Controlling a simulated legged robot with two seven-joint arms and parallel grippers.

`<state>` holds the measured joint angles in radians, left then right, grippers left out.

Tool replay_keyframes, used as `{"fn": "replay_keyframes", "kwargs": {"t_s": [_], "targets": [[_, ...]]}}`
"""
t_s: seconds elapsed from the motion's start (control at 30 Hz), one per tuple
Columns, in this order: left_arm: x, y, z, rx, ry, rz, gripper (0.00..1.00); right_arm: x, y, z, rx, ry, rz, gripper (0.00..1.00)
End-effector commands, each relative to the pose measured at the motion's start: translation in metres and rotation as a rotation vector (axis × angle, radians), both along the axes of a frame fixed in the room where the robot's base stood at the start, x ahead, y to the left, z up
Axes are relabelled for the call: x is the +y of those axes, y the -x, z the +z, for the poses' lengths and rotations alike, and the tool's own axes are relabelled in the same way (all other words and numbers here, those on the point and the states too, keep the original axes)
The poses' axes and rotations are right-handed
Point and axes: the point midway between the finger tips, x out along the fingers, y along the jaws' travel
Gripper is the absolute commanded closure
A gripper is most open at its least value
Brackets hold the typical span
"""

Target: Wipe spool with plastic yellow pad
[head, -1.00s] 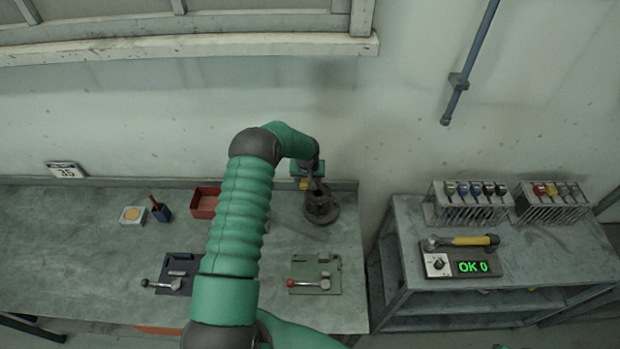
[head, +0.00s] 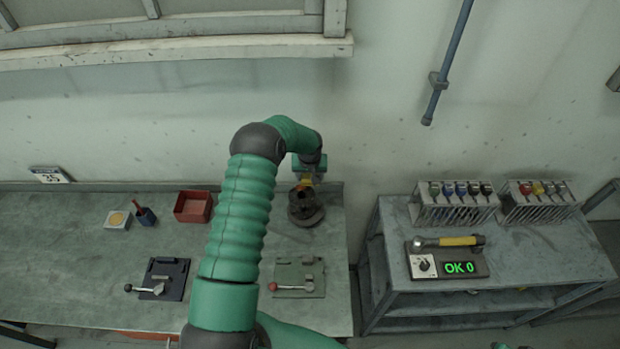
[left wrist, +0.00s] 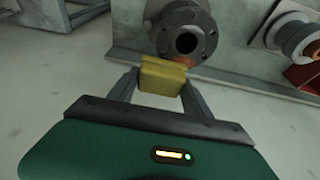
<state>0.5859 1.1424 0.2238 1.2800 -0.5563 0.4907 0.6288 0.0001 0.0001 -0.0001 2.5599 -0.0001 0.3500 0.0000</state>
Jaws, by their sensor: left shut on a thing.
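The dark metal spool (head: 306,208) stands on the back right part of the workbench in the head view. In the left wrist view its flanged round end with a central bore (left wrist: 187,42) shows at the top. My left gripper (head: 305,180) is above and behind the spool in the head view, partly hidden by its own wrist. In the left wrist view the left gripper (left wrist: 160,85) is shut on the yellow pad (left wrist: 162,77), which sits just short of the flange; I cannot tell if they touch. My right gripper is not in view.
A grey side table (head: 390,240) on the right holds racks, a yellow-handled tool (head: 455,241) and a display reading OK 0.

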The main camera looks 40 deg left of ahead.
Motion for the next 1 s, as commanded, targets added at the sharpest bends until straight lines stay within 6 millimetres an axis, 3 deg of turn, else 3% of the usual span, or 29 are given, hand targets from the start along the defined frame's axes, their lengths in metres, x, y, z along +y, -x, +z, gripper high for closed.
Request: {"fn": "replay_keyframes", "kwargs": {"t_s": [0.5, 1.0], "targets": [[-0.008, -0.006, 0.049, -0.001, -0.004, -0.005, 0.75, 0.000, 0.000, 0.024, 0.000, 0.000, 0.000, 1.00], [-0.007, -0.006, 0.051, 0.000, -0.001, -0.005, 0.75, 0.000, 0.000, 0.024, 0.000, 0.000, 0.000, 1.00]]}}
